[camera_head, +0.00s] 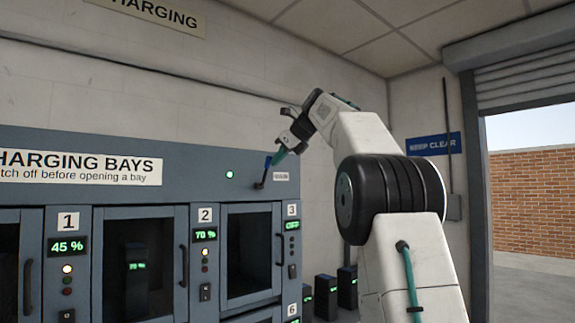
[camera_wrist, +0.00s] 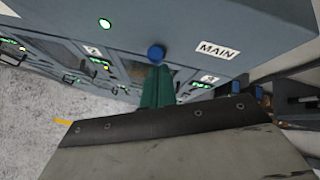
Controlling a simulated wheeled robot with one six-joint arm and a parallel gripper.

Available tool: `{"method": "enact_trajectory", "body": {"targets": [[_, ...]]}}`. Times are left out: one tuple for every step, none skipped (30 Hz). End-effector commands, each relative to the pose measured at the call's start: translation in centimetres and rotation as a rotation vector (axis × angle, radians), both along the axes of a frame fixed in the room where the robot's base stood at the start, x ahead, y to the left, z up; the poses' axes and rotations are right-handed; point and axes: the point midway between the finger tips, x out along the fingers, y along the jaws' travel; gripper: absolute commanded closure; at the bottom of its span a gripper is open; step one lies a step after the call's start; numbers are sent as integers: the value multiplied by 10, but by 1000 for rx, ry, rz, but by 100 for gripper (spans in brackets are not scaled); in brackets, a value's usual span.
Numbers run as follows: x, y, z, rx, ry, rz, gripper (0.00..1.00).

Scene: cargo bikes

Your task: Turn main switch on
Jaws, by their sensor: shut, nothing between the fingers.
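The main switch is on the upper right of the blue-grey charging cabinet, beside a small white label (camera_head: 281,176). In the head view it is a dark lever (camera_head: 260,182) that seems to point upward, with blue at its upper end (camera_head: 268,162). In the wrist view its round blue knob (camera_wrist: 156,53) is left of the "MAIN" label (camera_wrist: 217,50). My gripper (camera_head: 275,164) is at the switch, its teal fingers shut and empty. In the wrist view the fingers (camera_wrist: 158,84) are just below the knob; I cannot tell whether they touch it.
A green lamp (camera_head: 229,174) is lit left of the switch; it also shows in the wrist view (camera_wrist: 105,24). Dark battery packs (camera_head: 326,297) stand right of the cabinet.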

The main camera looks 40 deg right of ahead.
Motion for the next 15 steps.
{"method": "enact_trajectory", "body": {"targets": [[0, 1, 4, 1, -8, 2, 100], [0, 1, 5, 2, -9, 1, 100], [-1, 0, 6, 1, -11, 0, 100], [-1, -1, 7, 2, -12, -1, 100], [-2, -1, 8, 3, -13, -2, 100], [-2, -2, 9, 3, -14, -3, 100], [-3, -3, 10, 3, -15, -3, 100], [-3, -3, 10, 4, -17, -4, 100], [-3, -4, 11, 3, -18, -5, 100], [-4, -5, 12, 2, -19, -6, 100], [-4, -5, 12, 2, -20, -7, 100], [-5, -6, 13, 2, -20, -7, 100], [-5, -6, 13, 2, -20, -8, 100], [-5, -7, 13, 2, -21, -9, 100], [-6, -8, 13, 2, -20, -10, 100]]}}
